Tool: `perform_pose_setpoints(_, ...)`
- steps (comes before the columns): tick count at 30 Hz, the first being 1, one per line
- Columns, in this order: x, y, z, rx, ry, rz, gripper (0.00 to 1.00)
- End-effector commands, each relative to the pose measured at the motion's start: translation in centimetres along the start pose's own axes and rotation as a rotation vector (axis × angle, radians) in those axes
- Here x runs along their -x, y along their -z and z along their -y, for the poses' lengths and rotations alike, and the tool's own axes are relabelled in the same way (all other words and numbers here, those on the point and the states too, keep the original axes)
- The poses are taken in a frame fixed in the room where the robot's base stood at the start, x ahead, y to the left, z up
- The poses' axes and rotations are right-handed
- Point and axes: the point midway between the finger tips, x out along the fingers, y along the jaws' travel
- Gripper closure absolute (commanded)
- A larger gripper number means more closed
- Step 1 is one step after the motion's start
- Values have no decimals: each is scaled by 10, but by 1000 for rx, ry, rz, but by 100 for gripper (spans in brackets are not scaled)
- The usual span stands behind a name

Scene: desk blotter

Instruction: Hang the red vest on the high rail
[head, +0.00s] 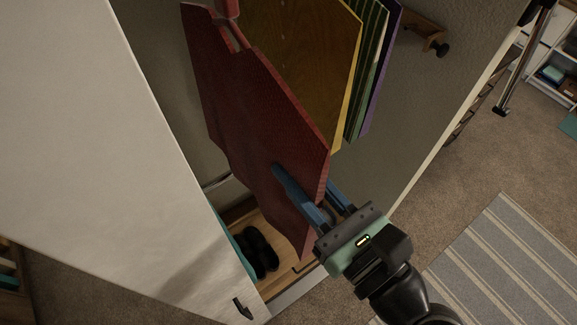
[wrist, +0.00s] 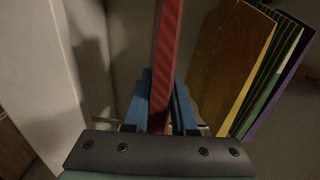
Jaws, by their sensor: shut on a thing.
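The red vest (head: 255,115) hangs flat and tilted inside the wardrobe, in the upper middle of the head view. Its top, with a narrow red piece (head: 229,8), runs up to the picture's edge, so what lies above it is hidden. My gripper (head: 304,178) is shut on the vest's lower right edge, with one blue finger across its near face. In the wrist view the vest (wrist: 166,60) shows edge-on between the two blue fingers of my gripper (wrist: 160,82). The high rail cannot be made out in either view.
A yellow-edged brown garment (head: 305,45) and striped green and purple ones (head: 370,70) hang just right of the vest. A white door or panel (head: 90,130) stands at left. Dark shoes (head: 258,252) lie on the wardrobe floor. A wooden bracket (head: 425,35) is on the right wall.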

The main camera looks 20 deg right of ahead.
Motion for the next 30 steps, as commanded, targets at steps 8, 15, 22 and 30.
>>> perform_pose_setpoints(8,-11,-2,0,1,-2,4,100)
perform_pose_setpoints(15,-30,-2,0,1,-1,4,100)
perform_pose_setpoints(22,-48,-1,0,1,0,3,100)
perform_pose_setpoints(30,-70,-1,0,1,-1,3,100)
